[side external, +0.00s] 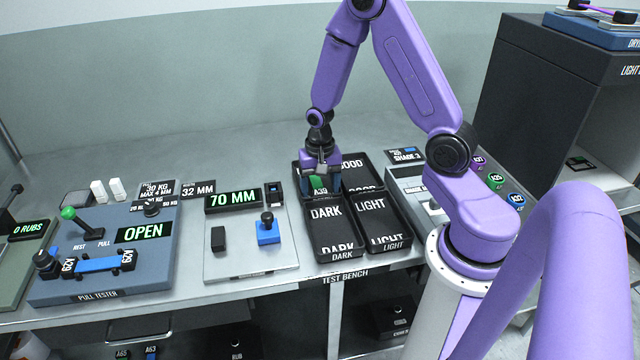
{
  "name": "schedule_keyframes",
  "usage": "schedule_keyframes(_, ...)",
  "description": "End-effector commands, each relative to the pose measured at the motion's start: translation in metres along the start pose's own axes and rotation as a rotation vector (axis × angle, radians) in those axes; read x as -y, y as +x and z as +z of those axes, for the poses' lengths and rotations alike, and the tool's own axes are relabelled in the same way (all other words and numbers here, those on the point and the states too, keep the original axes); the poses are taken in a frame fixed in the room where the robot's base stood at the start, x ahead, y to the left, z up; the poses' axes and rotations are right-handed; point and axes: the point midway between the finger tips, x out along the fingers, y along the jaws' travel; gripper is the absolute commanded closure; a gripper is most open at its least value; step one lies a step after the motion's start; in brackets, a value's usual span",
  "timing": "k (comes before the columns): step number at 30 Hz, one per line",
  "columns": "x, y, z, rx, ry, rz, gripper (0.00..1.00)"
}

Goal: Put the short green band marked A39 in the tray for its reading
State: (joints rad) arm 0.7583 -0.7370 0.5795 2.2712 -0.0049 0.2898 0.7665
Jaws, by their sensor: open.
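The short green band marked A39 (317,183) is in the back left tray (299,170), whose label is hidden behind my gripper. My gripper (322,182) is over that tray, pointing down, with its fingers apart around the band. Its fingers hide part of the band, and I cannot tell whether they touch it. The back right tray (368,172) reads GOOD. The front left tray (326,228) reads DARK and the front right tray (376,218) reads LIGHT; both look empty.
The pull tester (102,243) on the left shows OPEN and holds a blue band (98,264) marked A29. A gauge reading 70 MM (233,199) stands left of the trays, with a blue slider (268,234). A shade device (408,180) is close to the trays' right side.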

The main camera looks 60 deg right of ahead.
Motion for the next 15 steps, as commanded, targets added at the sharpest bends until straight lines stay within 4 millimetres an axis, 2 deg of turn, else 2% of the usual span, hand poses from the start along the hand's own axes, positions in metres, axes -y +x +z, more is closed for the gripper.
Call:
schedule_keyframes(8,0.001,-0.019,-0.001,-0.004,0.000,-0.004,0.27)
schedule_keyframes(15,0.001,-0.055,-0.001,-0.005,0.000,-0.005,0.27)
